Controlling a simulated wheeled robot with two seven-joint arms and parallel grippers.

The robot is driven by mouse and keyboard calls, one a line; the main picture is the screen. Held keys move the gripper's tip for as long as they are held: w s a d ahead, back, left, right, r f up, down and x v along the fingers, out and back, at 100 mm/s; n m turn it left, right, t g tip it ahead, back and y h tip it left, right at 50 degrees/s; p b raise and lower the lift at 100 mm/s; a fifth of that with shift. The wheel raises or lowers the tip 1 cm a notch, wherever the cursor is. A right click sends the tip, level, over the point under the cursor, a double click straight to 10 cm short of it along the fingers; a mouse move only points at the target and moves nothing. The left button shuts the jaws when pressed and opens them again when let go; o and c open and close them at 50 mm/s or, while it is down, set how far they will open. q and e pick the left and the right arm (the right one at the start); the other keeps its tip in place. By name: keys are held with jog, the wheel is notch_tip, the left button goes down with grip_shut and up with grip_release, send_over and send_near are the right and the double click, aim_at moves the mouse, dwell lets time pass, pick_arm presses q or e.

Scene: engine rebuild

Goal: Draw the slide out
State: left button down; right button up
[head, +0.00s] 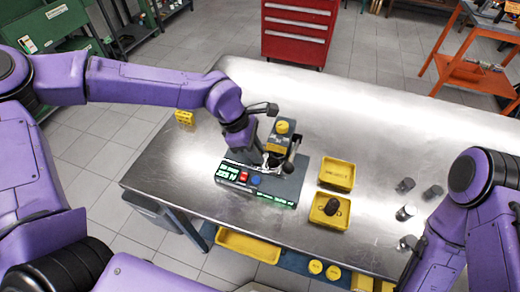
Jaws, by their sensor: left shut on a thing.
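A grey bench machine (258,187) stands on the steel table, with a lit panel and a red and a blue button on its front. A yellow-capped upright unit (281,137) rises at its back. My left gripper (269,161) reaches down over the machine, in front of this unit. It is shut on a small part there, apparently the slide's handle. The gripper and wrist hide much of the slide, so I cannot tell how far out it is. My right arm is at the right, with its gripper out of view.
A yellow tray (337,175) and a yellow tray holding a dark part (319,215) sit right of the machine. Several metal cylinders (406,212) stand farther right. The table's back right (400,120) is clear.

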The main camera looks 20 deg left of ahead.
pick_arm(q)
jog(key=a+p, duration=0.1)
jog(key=a, duration=0.1)
jog(key=a+p, duration=0.1)
jog(key=a, duration=0.2)
jog(key=a+p, duration=0.2)
jog(key=a, duration=0.1)
jog(key=shift+w+r, duration=0.15)
jog(key=shift+r, duration=0.1)
jog(key=shift+w+a+f, duration=0.1)
jog(key=shift+a, duration=0.05)
jog(key=c, duration=1.1)
grip_release()
jog(key=shift+a+f, duration=0.1)
jog(key=shift+a, duration=0.1)
pick_arm(e)
notch_tip(320, 180, up, 5)
jog(key=shift+a+r, duration=0.1)
pick_arm(q)
jog(key=shift+r, duration=0.25)
jog(key=b+v, duration=0.1)
jog(key=v, duration=0.9)
jog(key=shift+b, duration=0.4)
pick_arm(e)
notch_tip(320, 180, down, 2)
